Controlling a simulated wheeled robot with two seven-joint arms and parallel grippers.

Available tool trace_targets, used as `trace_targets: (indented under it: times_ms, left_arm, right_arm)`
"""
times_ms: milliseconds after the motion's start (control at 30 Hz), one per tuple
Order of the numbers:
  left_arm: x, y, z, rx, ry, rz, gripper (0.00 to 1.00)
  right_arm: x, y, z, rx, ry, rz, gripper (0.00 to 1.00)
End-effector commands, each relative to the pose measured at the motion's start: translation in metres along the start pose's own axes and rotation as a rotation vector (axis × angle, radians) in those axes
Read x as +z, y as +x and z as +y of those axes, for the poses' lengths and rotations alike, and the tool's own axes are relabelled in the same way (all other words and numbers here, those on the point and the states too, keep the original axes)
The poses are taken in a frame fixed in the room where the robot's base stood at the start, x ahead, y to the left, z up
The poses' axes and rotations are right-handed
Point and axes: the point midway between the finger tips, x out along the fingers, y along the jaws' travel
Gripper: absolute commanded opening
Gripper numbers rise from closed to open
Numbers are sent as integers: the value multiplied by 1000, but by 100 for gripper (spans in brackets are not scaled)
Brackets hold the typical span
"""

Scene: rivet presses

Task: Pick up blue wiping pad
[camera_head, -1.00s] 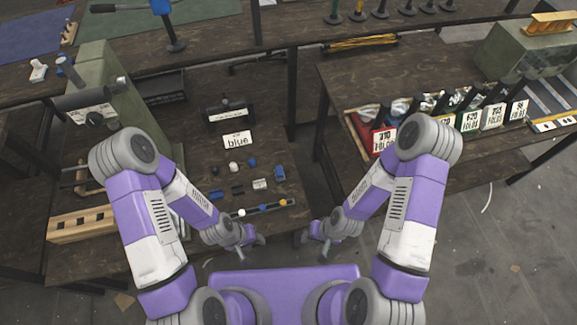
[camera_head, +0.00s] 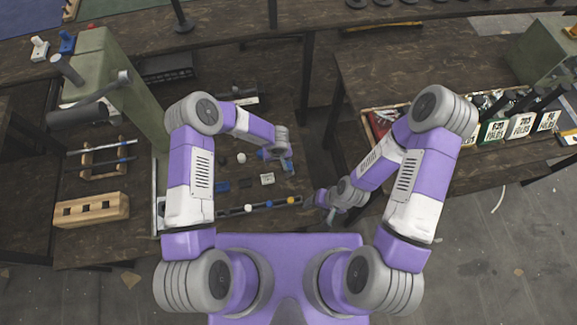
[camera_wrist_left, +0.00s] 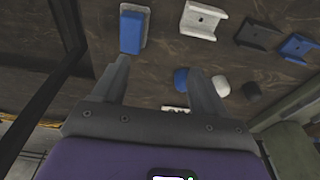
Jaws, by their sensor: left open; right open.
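The blue wiping pad appears to be the blue block with a paler base (camera_wrist_left: 132,30) at the upper left of the left wrist view. In the head view it shows as a blue patch (camera_head: 288,165) on the bench, beside my left gripper (camera_head: 276,153). In the left wrist view my left gripper (camera_wrist_left: 160,70) is open and empty, its fingers pointing toward the parts. The pad lies just beyond the tip of its left finger, not between the fingers. My right gripper (camera_head: 330,216) is open and empty off the bench's front right corner.
Near the pad lie a white channel piece (camera_wrist_left: 203,20), a dark one (camera_wrist_left: 258,34), a blue one (camera_wrist_left: 298,47) and small round caps (camera_wrist_left: 221,85). A green press (camera_head: 120,90) stands left.

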Motion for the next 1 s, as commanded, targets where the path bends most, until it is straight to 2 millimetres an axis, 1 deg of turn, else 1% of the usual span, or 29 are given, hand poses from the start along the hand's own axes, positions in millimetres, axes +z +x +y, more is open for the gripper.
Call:
trace_targets:
  times_ms: [33, 100, 200, 300, 367, 500, 667, 900, 1000]
  left_arm:
    - [0, -1, 11, -4, -1, -29, 72]
    - [2, -2, 22, -5, 2, -73, 72]
    - [5, -4, 34, 1, 7, -122, 72]
    - [7, -5, 41, 8, 11, -152, 72]
    - [9, -1, 43, 10, 14, -160, 72]
    - [12, 14, 44, 11, 13, -164, 72]
    - [13, 27, 43, 10, 14, -163, 72]
    - [18, 63, 42, 11, 14, -162, 72]
    - [18, 70, 42, 11, 15, -161, 72]
  right_arm:
    - [0, -2, -1, 0, 0, 0, 67]
    - [0, -3, -1, 0, 0, 0, 67]
    - [0, -4, -1, 0, 0, 0, 67]
    - [0, -3, -1, 0, 0, 0, 67]
    - [0, -2, -1, 0, 0, 0, 67]
    - [0, 3, 1, 0, 0, 0, 67]
    - [0, 8, 3, 0, 0, 0, 67]
    - [-1, 20, 8, 0, 0, 0, 67]
    - [-1, 22, 8, 0, 0, 0, 67]
